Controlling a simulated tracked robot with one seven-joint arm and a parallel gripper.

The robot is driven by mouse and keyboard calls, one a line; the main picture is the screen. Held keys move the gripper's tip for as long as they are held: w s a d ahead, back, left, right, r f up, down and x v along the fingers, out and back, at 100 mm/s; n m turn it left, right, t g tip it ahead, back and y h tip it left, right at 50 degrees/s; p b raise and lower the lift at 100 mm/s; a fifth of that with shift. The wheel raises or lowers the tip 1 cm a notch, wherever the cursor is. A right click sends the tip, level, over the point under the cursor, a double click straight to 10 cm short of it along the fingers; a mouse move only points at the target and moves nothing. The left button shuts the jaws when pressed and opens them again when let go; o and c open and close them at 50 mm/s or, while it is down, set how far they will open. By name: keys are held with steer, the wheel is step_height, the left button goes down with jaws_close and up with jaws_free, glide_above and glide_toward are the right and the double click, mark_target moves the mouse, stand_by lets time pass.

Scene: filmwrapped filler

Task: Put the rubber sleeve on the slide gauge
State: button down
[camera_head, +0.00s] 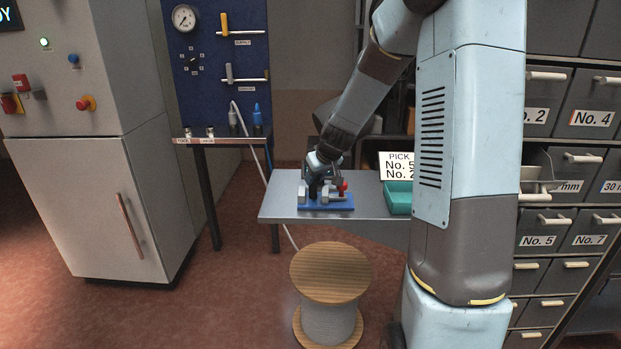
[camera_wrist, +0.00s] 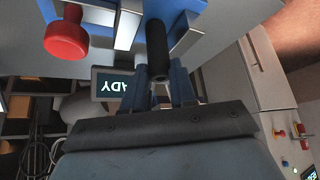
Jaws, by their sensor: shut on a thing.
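The slide gauge has a blue base (camera_head: 340,207) with grey blocks and a red knob (camera_head: 342,186), and sits on the grey table. In the wrist view its blue part (camera_wrist: 205,12) and red knob (camera_wrist: 67,36) show at the top. My gripper (camera_head: 316,186) is low over the gauge's left part. In the wrist view its blue fingers (camera_wrist: 163,80) are shut on the black rubber sleeve (camera_wrist: 157,48), a dark tube between them. The sleeve's far end overlaps the gauge in this view, and I cannot tell whether it touches or encloses any part of it.
A green tray (camera_head: 397,200) and a white pick sign (camera_head: 397,165) stand right of the gauge on the grey table (camera_head: 285,208). A wooden-topped spool (camera_head: 331,272) stands in front. Drawers are at right, a control cabinet (camera_head: 95,195) at left.

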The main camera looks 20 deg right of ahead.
steer(key=c, duration=0.9)
jaws_free()
steer(key=shift+f, duration=0.1)
steer(key=v, duration=1.2)
steer(key=s+a+r+m+h, duration=0.1)
steer(key=s+r, duration=0.3)
steer(key=s, duration=1.1)
steer(key=s+a+r+m, duration=0.2)
steer(key=s+r, duration=0.2)
steer(key=s, duration=1.1)
steer(key=shift+a+g+h, duration=0.25)
steer(key=shift+g+h, duration=0.15)
